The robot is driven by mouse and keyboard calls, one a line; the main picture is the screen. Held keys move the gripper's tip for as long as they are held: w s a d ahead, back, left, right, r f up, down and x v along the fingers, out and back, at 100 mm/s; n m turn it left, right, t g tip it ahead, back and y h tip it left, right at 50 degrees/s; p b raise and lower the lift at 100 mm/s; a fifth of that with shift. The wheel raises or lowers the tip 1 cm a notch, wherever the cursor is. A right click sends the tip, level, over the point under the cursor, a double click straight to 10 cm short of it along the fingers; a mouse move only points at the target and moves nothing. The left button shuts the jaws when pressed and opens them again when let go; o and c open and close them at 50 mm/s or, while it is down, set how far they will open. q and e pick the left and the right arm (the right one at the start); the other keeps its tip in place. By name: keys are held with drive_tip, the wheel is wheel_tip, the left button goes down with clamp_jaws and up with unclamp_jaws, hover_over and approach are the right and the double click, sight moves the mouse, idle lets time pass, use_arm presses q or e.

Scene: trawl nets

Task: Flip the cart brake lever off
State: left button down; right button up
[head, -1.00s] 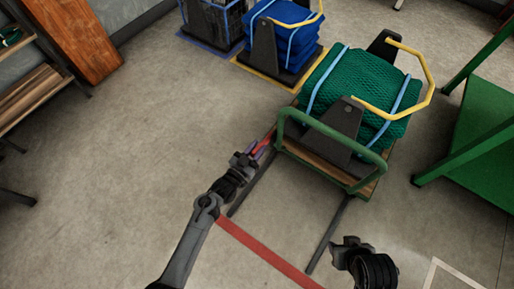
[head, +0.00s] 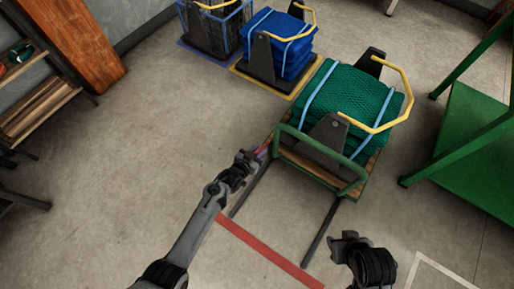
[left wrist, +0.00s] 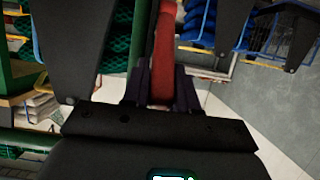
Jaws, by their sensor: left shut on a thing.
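The cart (head: 352,187) carries a green net bundle (head: 345,100) strapped with blue bands, with a green tube handle (head: 318,166) at its near end. The red brake lever (head: 264,149) sits at the cart's left side, small in the head view. In the left wrist view the lever (left wrist: 164,50) runs up between the dark purple fingers. My left gripper (head: 255,156) is shut on the lever; its fingers (left wrist: 161,85) cover the lever's lower part. My right gripper (head: 345,240) hangs apart at the lower right; its finger opening is unclear.
Carts with blue nets (head: 285,45) and dark nets (head: 225,30) stand at the back. A green metal stand (head: 470,150) is at the right, wooden shelves (head: 35,95) at the left.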

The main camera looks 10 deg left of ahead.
use_arm(q)
drive_tip(key=p, duration=0.1)
drive_tip(key=w+r+g+p, duration=0.1)
drive_tip(key=shift+w+d+r+g+y+p, duration=0.15)
drive_tip(key=shift+d+r+g+y+p, duration=0.15)
drive_tip(key=shift+y+p, duration=0.1)
drive_tip(key=shift+w+d+g+p, duration=0.15)
drive_tip(key=shift+w+g+p, duration=0.15)
drive_tip(key=shift+g+p, duration=0.15)
